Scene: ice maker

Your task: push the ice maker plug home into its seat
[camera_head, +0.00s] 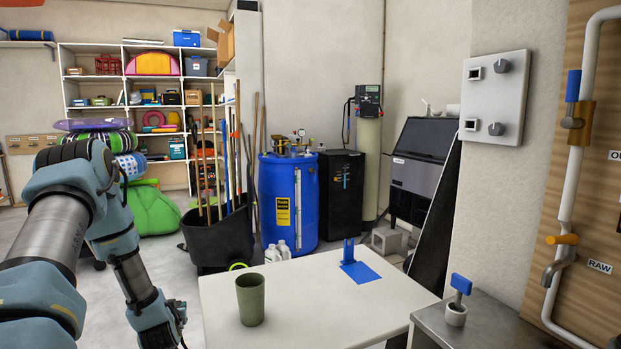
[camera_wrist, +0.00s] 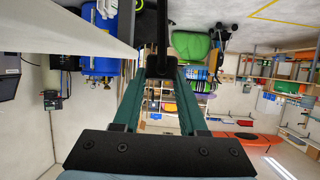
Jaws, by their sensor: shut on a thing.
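The ice maker (camera_head: 418,170) is a dark and grey machine against the back wall, right of centre in the head view. My gripper (camera_wrist: 160,68) shows in the wrist view, with its two teal fingers converging on a dark object (camera_wrist: 162,25). It is shut on this object, which runs from the fingertips to the top edge. I cannot tell if it is the ice maker plug. A pale wall panel (camera_head: 497,98) has two small dark openings, each beside a grey knob. I cannot tell which opening, if any, is the seat.
A white table (camera_head: 300,315) bears a green cup (camera_head: 250,300) and a blue stand on a blue sheet (camera_head: 362,272). A metal counter (camera_head: 480,325) holds a white cup with a blue-topped item. A blue barrel (camera_head: 288,205) and black bin (camera_head: 218,240) stand behind.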

